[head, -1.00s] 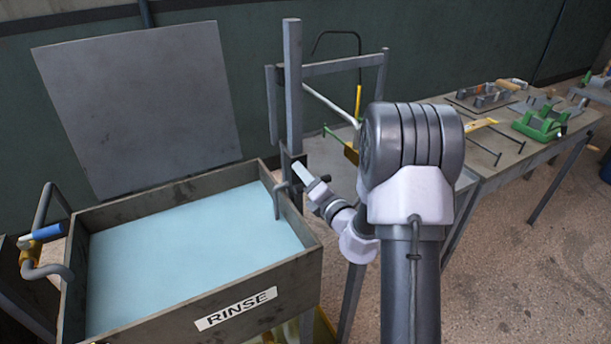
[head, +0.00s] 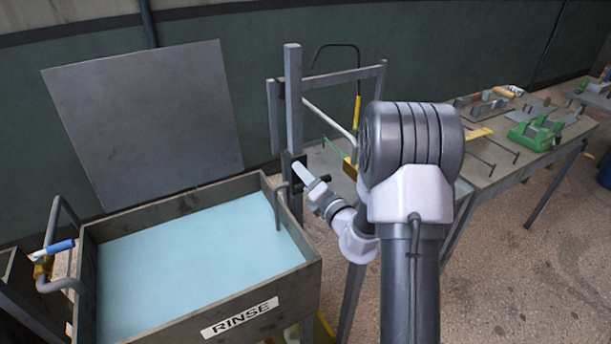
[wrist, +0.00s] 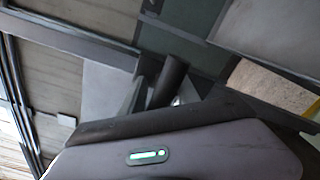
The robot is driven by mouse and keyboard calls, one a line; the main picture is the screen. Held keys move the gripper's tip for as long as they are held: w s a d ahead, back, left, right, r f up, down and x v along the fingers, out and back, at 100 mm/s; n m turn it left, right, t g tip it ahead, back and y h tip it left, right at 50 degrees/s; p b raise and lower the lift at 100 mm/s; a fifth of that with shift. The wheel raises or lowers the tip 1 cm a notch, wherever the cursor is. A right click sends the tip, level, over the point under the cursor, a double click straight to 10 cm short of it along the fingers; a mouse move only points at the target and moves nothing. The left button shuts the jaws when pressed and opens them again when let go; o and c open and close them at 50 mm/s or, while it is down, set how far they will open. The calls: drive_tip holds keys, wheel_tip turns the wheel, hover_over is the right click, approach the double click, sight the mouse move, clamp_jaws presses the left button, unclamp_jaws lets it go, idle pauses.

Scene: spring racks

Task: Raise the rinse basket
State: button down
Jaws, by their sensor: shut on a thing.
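The rinse tank (head: 250,275) is a grey box of pale blue liquid with a RINSE label, in the head view. A grey hooked rod (head: 278,208) dips into the liquid near its right end. The basket itself is hidden below the surface. Beside the tank stands an upright post (head: 293,100) with a dark carriage (head: 290,165). My gripper (head: 305,174) is at this carriage, its fingertips hard to make out. In the wrist view a dark round handle (wrist: 172,78) stands at the jaws, and my gripper is shut on it.
A grey panel (head: 145,120) stands behind the tank. A bent pipe with a blue-gripped lever (head: 60,248) is at its left. To the right, benches (head: 490,175) carry tools and green fixtures. The floor (head: 530,270) in front of them is clear.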

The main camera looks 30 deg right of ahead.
sight(298, 128)
wheel_tip(298, 128, up, 11)
drive_tip(key=p, duration=0.9)
drive_tip(key=shift+r, duration=0.15)
drive_tip(key=shift+w+d+r, duration=0.1)
drive_tip(key=shift+w+r, duration=0.05)
drive_tip(key=shift+r, duration=0.05)
drive_tip(key=c, duration=1.1)
unclamp_jaws()
drive_tip(key=shift+r, duration=0.1)
drive_tip(key=shift+c, duration=0.2)
drive_tip(key=shift+o, duration=0.3)
drive_tip(key=shift+f, duration=0.25)
drive_tip(key=shift+s, duration=0.25)
